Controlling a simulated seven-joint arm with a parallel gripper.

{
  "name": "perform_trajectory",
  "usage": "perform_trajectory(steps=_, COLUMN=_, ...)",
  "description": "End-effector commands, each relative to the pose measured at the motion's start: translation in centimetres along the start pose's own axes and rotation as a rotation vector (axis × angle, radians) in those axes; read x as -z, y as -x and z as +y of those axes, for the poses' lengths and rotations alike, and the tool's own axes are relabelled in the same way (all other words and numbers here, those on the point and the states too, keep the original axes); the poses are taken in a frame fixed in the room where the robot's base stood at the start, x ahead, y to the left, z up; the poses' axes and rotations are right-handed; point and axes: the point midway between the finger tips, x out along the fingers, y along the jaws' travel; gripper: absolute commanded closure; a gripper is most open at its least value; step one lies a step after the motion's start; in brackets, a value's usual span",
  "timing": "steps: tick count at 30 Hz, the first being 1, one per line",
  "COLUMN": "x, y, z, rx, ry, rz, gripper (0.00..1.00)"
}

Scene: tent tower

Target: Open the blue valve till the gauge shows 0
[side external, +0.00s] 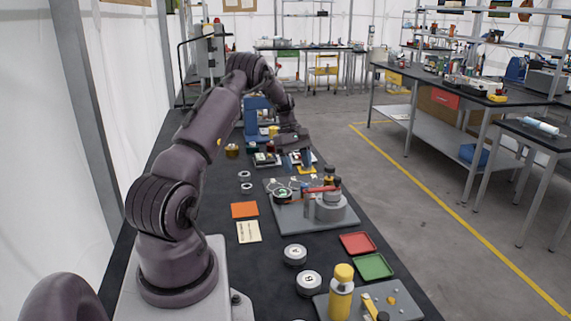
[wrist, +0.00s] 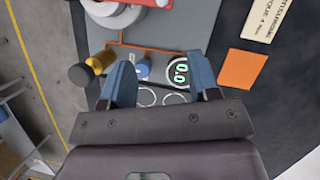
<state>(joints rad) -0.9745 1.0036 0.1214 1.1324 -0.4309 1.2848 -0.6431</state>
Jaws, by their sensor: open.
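My gripper (wrist: 160,62) is open, its two blue fingers apart with nothing between the tips that I can see being held. In the side view, my gripper (side external: 296,160) hangs above the far side of the grey plate (side external: 288,218). The small blue valve (wrist: 143,68) shows in the wrist view beside the left finger, partly hidden by it. The round gauge (wrist: 180,71) lies close to the right finger and its green digits appear to read 0.0. The gauge (side external: 282,194) also shows on the plate in the side view, too small to read there.
A yellow fitting with a black knob (wrist: 81,75) stands left of the fingers. An orange card (wrist: 250,69) lies to the right. Red and green trays (side external: 373,266) stand nearer the side camera.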

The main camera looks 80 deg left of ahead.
Motion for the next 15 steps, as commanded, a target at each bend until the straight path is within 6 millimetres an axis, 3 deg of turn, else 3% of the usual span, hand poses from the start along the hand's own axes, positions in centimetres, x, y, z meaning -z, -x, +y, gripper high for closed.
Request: perform_trajectory(steps=15, x=-5.1, y=1.5, z=-5.6, rx=-0.001, ry=0.001, rz=0.0, gripper=0.44)
